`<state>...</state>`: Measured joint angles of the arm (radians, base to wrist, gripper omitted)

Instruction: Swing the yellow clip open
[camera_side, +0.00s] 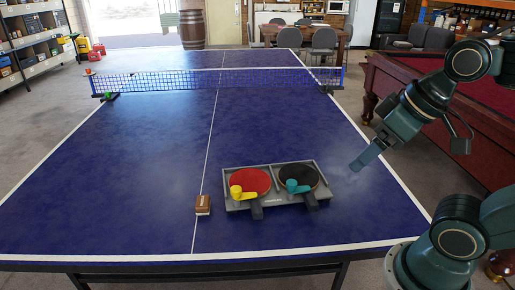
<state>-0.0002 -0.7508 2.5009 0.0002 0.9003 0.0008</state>
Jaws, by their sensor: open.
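The yellow clip (241,194) lies across the lower left part of a red paddle (255,178), near its handle. The paddle rests in a grey tray (365,204) on the blue table. A teal clip (296,187) lies across a black paddle (316,178) in the same tray, to the right. My gripper (364,160) is open and empty, above the table to the right of the tray. It is apart from both clips. The gap between its fingers is hard to make out at this angle.
A small brown box (203,205) sits left of the tray on the table's centre line. A net (170,82) crosses the far part of the blue table (130,170). The table is clear between tray and net. A red-topped table (455,95) stands at the right.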

